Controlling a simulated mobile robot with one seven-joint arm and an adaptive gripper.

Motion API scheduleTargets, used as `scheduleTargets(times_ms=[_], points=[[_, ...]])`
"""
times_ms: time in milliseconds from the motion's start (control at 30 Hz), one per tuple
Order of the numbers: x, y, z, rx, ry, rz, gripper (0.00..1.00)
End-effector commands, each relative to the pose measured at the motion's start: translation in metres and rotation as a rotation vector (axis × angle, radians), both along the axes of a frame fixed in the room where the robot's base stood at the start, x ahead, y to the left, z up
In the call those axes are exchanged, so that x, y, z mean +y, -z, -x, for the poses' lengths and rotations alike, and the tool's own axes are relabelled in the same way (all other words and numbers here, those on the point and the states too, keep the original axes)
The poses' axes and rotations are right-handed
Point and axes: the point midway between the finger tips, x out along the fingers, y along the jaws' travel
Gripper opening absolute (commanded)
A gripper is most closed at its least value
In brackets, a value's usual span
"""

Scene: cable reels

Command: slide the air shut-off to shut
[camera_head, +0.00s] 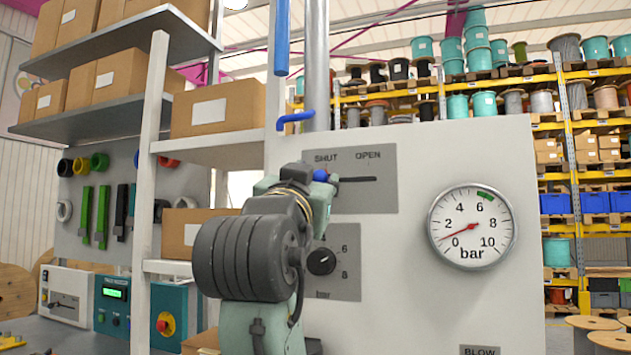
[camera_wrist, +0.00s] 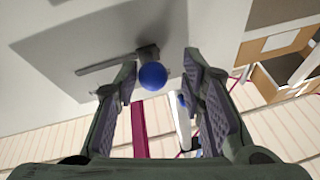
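The air shut-off is a blue ball knob (camera_wrist: 152,76) on a dark slider block in a straight slot. In the head view its slotted plate (camera_head: 365,195) is marked SHUT at left and OPEN at right. The bare slot runs right from my gripper (camera_head: 326,180), so the slider stands at the SHUT end. The blue by my fingertips there is partly hidden. In the wrist view my gripper (camera_wrist: 162,70) is open. Its fingers stand on both sides of the knob, with the left finger close against it; I cannot tell whether they touch.
A pressure gauge (camera_head: 472,226) on the panel shows its red needle just above 0 bar. A black regulator knob (camera_head: 321,262) sits below the slider. A blue lever (camera_head: 295,120) and pipe stand above left. Shelves with cardboard boxes (camera_head: 218,108) stand to the left.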

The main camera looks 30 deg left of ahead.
Motion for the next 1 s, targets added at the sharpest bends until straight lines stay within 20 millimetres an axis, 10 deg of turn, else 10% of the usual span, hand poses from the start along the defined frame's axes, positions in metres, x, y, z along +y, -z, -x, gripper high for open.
scheduleTargets(times_ms=[433,1000], points=[[-0.003,0.003,0.006,0.0,0.002,-0.002,0.42],[-0.036,0.041,0.095,-0.001,0.001,-0.002,0.42]])
